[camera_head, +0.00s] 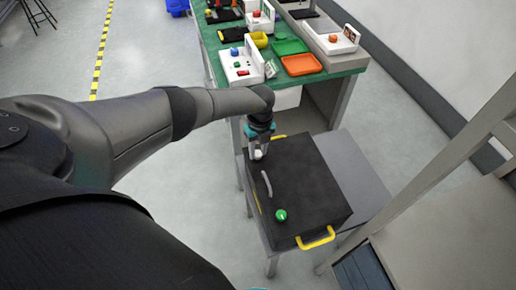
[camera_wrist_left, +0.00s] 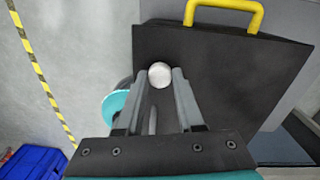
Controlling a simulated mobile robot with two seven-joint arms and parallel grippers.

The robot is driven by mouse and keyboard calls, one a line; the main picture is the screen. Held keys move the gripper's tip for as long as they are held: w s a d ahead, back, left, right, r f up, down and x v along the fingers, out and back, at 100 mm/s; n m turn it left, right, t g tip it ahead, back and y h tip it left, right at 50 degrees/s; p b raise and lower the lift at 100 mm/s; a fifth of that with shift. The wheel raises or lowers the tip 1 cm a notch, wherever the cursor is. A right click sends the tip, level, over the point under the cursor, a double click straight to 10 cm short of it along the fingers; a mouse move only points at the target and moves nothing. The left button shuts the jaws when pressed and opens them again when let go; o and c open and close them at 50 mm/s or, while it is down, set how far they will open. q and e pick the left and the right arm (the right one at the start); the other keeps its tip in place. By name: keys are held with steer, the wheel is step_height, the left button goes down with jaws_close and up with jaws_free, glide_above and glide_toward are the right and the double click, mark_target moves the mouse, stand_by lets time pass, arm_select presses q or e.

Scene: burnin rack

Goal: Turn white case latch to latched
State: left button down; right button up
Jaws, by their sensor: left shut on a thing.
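The white latch (camera_wrist_left: 160,74) is a round white knob on the top of a black case (camera_head: 310,185). It sits near the case's back left corner and also shows as a small pale spot in the head view (camera_head: 258,154). My left gripper (camera_head: 259,149) reaches down onto it. In the left wrist view its two fingers stand on either side of the white knob, shut on it. How far the knob is turned is not clear. My right gripper is not in view.
A green knob (camera_head: 281,215), a grey handle (camera_head: 267,184) and a yellow handle (camera_head: 316,239) are on the case. The case stands on a grey table (camera_head: 362,181). Behind is a green workbench (camera_head: 338,72) with boxes and trays. A grey frame post (camera_head: 425,180) rises at right.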

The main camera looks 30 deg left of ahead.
mark_target(259, 152)
arm_select(q)
steer(key=shift+a, duration=0.1)
stand_by(0.3)
steer(key=c, duration=0.5)
jaws_free()
steer(key=r+p, duration=0.1)
steer(key=r, duration=0.4)
steer(key=r+p, duration=0.2)
steer(key=r, duration=0.3)
steer(key=r+p, duration=0.2)
steer(key=r, duration=0.3)
steer(key=shift+w+d+r, duration=0.15)
steer(key=shift+w+d, duration=0.05)
steer(key=shift+w, duration=0.05)
